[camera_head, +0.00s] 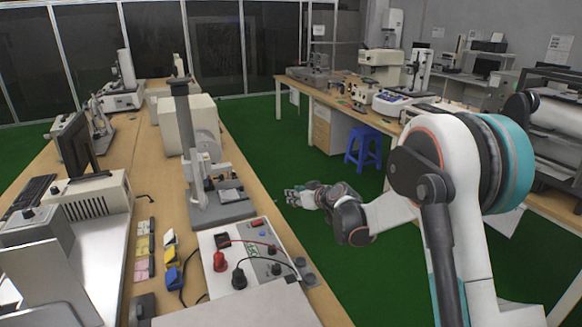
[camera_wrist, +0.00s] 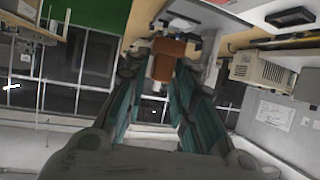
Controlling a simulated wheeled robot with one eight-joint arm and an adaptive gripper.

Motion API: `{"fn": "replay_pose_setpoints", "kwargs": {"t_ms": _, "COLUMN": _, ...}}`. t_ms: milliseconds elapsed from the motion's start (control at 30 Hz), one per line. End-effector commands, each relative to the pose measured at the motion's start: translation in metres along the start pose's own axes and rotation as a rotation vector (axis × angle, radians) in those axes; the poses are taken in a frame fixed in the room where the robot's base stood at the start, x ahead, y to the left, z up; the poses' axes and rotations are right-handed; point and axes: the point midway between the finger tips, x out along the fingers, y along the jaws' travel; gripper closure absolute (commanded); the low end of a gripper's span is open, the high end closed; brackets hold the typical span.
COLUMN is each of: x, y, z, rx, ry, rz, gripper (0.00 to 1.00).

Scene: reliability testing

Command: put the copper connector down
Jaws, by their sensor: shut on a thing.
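My gripper (camera_head: 297,196) is stretched out beyond the right edge of the left bench, over the green floor in the head view. In the wrist view its teal fingers (camera_wrist: 158,78) reach forward with a copper-brown block, the copper connector (camera_wrist: 163,67), between their tips. The gripper is shut on it. The connector is too small or hidden to make out in the head view, and the wrist view does not show it resting on any surface.
The left wooden bench (camera_head: 287,240) holds a grey test stand (camera_head: 222,208), a white panel with red and black leads (camera_head: 233,240), and several small coloured blocks. A blue stool (camera_head: 362,147) stands on the green floor near the right bench (camera_head: 325,97).

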Motion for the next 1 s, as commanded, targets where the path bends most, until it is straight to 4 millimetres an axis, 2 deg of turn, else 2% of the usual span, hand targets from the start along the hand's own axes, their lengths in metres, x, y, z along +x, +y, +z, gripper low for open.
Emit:
{"fn": "replay_pose_setpoints", "kwargs": {"t_ms": 167, "x": -0.043, "y": 0.013, "z": 0.003, "rx": 0.018, "ry": 0.000, "rz": 0.038, "gripper": 1.00}}
{"fn": "replay_pose_setpoints", "kwargs": {"t_ms": 500, "x": -0.143, "y": 0.029, "z": 0.022, "rx": 0.061, "ry": 0.000, "rz": 0.124, "gripper": 1.00}}
{"fn": "replay_pose_setpoints", "kwargs": {"t_ms": 800, "x": -0.228, "y": 0.027, "z": 0.046, "rx": 0.096, "ry": -0.001, "rz": 0.199, "gripper": 1.00}}
{"fn": "replay_pose_setpoints", "kwargs": {"t_ms": 1000, "x": -0.268, "y": 0.021, "z": 0.061, "rx": 0.113, "ry": 0.000, "rz": 0.236, "gripper": 1.00}}
